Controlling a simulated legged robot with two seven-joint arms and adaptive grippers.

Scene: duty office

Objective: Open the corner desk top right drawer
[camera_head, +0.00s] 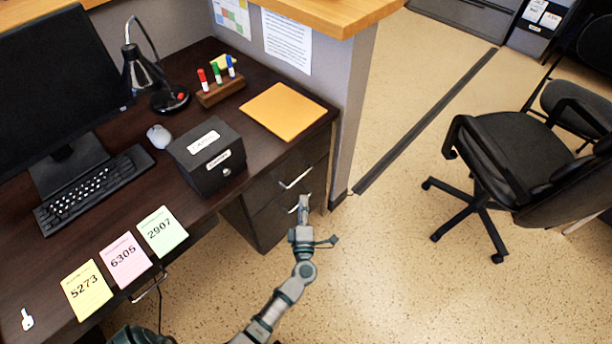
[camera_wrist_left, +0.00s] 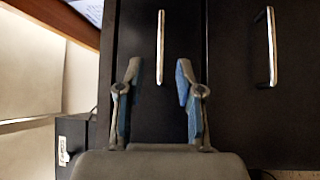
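The corner desk's top right drawer (camera_head: 312,158) has a dark front with a silver bar handle (camera_head: 295,180), and it looks shut. My left gripper (camera_head: 303,207) is in front of the drawer stack, overlapping the lower drawer's handle in the head view. In the left wrist view my left gripper (camera_wrist_left: 157,85) is open and empty. The top drawer's handle (camera_wrist_left: 161,48) appears upright there, ahead of and between the two fingers, with no contact visible. The lower drawer's handle (camera_wrist_left: 270,47) is to its right. My right gripper is not in view.
The desk top holds a black box (camera_head: 207,157), an orange folder (camera_head: 283,111), a marker stand (camera_head: 221,90), a lamp (camera_head: 145,72) and number notes (camera_head: 124,260). A grey partition (camera_head: 345,110) stands beside the drawers. An office chair (camera_head: 510,150) is at right, with clear floor between.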

